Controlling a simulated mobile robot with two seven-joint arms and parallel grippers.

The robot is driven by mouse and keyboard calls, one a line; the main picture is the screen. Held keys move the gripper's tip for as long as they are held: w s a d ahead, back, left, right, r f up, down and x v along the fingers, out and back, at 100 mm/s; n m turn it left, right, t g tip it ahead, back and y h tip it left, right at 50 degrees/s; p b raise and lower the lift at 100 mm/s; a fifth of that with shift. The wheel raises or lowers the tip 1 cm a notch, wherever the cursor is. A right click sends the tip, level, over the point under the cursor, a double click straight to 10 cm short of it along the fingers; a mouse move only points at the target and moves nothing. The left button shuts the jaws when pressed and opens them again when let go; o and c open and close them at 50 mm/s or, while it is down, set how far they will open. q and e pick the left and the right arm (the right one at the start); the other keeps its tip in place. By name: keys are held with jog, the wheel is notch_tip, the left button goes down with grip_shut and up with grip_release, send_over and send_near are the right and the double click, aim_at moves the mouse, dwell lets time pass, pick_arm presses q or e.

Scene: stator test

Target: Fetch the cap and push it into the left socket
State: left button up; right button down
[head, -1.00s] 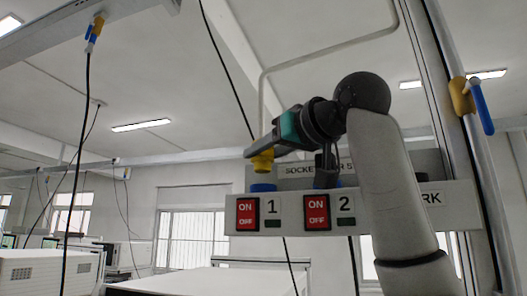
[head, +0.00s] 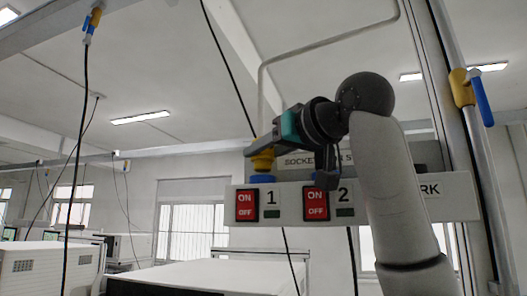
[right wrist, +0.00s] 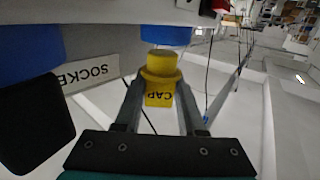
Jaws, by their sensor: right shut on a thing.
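The yellow cap (head: 262,160) is between the fingers of my right gripper (head: 252,148), which is shut on it. The cap is right above the blue left socket (head: 263,180), over switch 1 on the panel. In the right wrist view the cap (right wrist: 160,68) carries the letters CAP, and its round end faces the blue socket (right wrist: 165,35), lined up closely. I cannot tell whether they touch. A second blue socket (right wrist: 30,45) shows at the left of that view; in the head view it is mostly hidden behind my right gripper. My left gripper is not in view.
The panel has red ON/OFF switches 1 (head: 247,205) and 2 (head: 315,203). A sign (head: 298,161) stands behind the sockets. A metal post with a blue-handled valve (head: 480,100) rises at the right. Black cables hang below the panel.

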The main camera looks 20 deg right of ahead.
jog(key=shift+f+b, duration=1.05)
jog(key=shift+f, duration=0.2)
dwell(0.5)
jog(key=shift+c, duration=2.1)
grip_release()
jog(key=shift+s, duration=0.15)
jog(key=b+v, duration=0.5)
jog(key=v, duration=1)
